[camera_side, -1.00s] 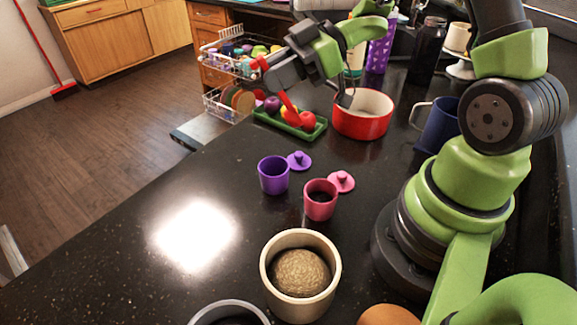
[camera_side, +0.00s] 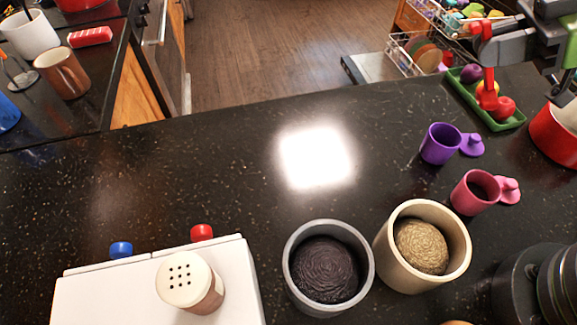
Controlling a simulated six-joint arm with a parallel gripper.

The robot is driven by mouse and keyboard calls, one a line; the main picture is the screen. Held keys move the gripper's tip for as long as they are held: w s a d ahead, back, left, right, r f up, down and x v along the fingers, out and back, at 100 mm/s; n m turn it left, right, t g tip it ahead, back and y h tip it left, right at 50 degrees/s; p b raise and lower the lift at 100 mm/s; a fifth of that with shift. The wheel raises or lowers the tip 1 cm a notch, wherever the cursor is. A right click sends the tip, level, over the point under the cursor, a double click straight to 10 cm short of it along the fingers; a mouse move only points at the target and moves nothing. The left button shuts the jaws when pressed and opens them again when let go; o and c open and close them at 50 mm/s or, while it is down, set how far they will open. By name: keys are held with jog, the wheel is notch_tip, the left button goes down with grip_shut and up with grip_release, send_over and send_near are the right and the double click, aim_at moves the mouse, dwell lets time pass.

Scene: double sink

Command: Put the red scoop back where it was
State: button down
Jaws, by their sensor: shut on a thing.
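My gripper (camera_side: 489,46) is at the upper right edge, above the far end of the counter. It is shut on the red scoop (camera_side: 488,88), whose red part hangs down in front of the green tray. Part of the scoop is hidden by the jaws, and I cannot tell whether it touches anything. A grey canister (camera_side: 290,265) with dark contents and a beige canister (camera_side: 384,255) with tan contents stand open at the front. A purple cup (camera_side: 437,146) and a pink cup (camera_side: 470,196) stand open nearby, their lids beside them.
The green tray (camera_side: 511,123) holds fruit near the gripper. A red pot (camera_side: 550,138) stands at the right edge. A white box (camera_side: 110,300) with a shaker (camera_side: 188,283) is at front left. The middle of the black counter (camera_side: 215,185) is clear.

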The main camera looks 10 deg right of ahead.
jog(key=a+f+n+g+h, duration=0.2)
jog(key=a+f+n+g, duration=0.1)
jog(key=a+n+g, duration=0.55)
jog(key=n+t+h, duration=0.3)
jog(key=n+h, duration=0.7)
jog(key=n, duration=0.9)
send_over(281, 211)
notch_tip(281, 211, down, 11)
jog(key=shift+w+f, duration=0.1)
jog(key=shift+f, duration=2.4)
jog(key=shift+f, duration=0.15)
jog(key=c, duration=1.1)
grip_release()
